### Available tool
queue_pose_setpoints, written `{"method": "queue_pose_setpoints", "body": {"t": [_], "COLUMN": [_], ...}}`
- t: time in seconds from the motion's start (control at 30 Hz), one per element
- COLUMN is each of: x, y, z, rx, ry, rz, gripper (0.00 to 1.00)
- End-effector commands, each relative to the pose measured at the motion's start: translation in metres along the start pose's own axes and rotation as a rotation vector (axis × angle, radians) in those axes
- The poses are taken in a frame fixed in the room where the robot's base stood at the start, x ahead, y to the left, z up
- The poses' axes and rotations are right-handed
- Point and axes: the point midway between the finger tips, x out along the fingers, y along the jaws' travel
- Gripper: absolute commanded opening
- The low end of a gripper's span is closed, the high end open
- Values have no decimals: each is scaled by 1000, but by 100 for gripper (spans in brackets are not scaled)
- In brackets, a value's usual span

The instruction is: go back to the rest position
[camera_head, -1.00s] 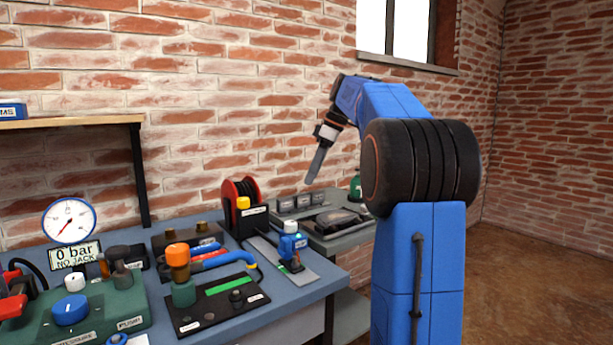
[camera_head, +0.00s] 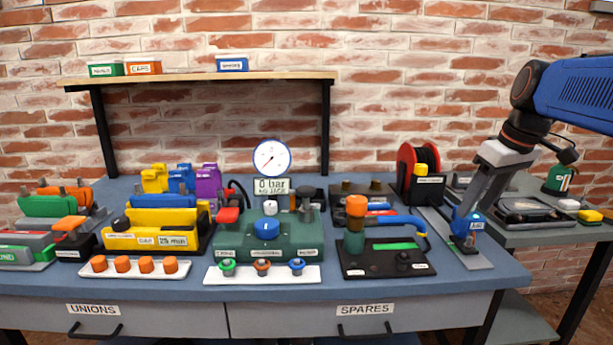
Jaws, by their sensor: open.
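My gripper (camera_head: 470,207) is at the right side of the bench, at the end of my blue and black arm, which reaches in from the right edge. Its grey fingers point down and to the left, and it is open. The fingertips show just above a small blue-topped device (camera_head: 467,226) that stands on a grey metal strip (camera_head: 462,250). Whether they touch it or are only in front of it or behind it, I cannot tell. No object shows between the fingers.
The blue bench (camera_head: 370,285) holds a green pump block (camera_head: 290,240) with a gauge (camera_head: 271,158), a black plate (camera_head: 385,262), a red reel (camera_head: 406,170) and yellow racks at left. A side table (camera_head: 540,235) stands at right.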

Motion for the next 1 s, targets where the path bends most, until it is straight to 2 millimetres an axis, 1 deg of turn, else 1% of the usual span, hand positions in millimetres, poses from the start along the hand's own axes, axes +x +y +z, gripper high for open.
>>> {"method": "queue_pose_setpoints", "body": {"t": [0.03, 0.17, 0.2, 0.37, 0.5, 0.6, 0.73, 0.83, 1.0], "x": [6, 26, 32, 60, 88, 108, 129, 139, 146], "y": [-17, -50, -59, -93, -118, -133, -145, -150, -152], "z": [13, 45, 56, 100, 141, 169, 196, 209, 216], "rx": [18, 85, 106, 182, 245, 286, 326, 347, 359], "ry": [2, 5, 6, 23, 44, 60, 80, 90, 97], "rz": [10, 40, 49, 83, 109, 123, 135, 140, 144], "gripper": [51, 51, 51, 51, 51, 51, 51, 51, 51]}}
